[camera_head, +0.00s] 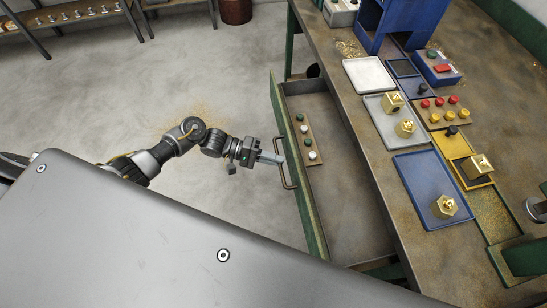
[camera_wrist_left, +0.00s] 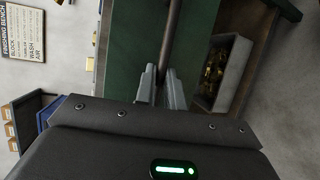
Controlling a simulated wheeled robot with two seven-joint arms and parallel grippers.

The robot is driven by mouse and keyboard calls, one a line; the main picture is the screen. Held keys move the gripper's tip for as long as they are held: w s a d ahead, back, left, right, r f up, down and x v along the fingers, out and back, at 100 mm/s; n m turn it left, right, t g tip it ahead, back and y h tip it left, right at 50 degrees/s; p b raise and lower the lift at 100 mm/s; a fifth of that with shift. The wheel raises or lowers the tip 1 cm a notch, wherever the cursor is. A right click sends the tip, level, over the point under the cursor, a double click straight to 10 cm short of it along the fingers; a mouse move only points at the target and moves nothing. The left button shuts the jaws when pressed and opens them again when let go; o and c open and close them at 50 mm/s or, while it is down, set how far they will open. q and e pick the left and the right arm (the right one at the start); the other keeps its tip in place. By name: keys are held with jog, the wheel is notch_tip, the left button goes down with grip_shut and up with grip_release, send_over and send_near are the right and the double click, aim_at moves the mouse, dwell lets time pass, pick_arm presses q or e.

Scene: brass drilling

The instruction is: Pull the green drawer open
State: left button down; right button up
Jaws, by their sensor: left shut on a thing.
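The green drawer (camera_head: 311,215) stands pulled out from under the workbench, with its inside showing. A strip with several green and white round pieces (camera_head: 308,142) lies in it. Its dark bar handle (camera_head: 287,171) is on the green front. My left gripper (camera_head: 279,160) is at the handle, shut on it. In the left wrist view the two fingers (camera_wrist_left: 161,88) close around the handle bar (camera_wrist_left: 170,38), in front of the green drawer front (camera_wrist_left: 130,50). My right gripper is not in view.
The workbench top (camera_head: 345,75) holds a white tray (camera_head: 369,75), a blue tray (camera_head: 415,180) with a brass part, and a button panel (camera_head: 440,112). In the left wrist view a grey bin (camera_wrist_left: 229,75) holds brass pieces. The floor left of the drawer is clear.

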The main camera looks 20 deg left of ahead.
pick_arm(q)
jog(key=shift+s, duration=0.15)
jog(key=c, duration=1.5)
grip_release()
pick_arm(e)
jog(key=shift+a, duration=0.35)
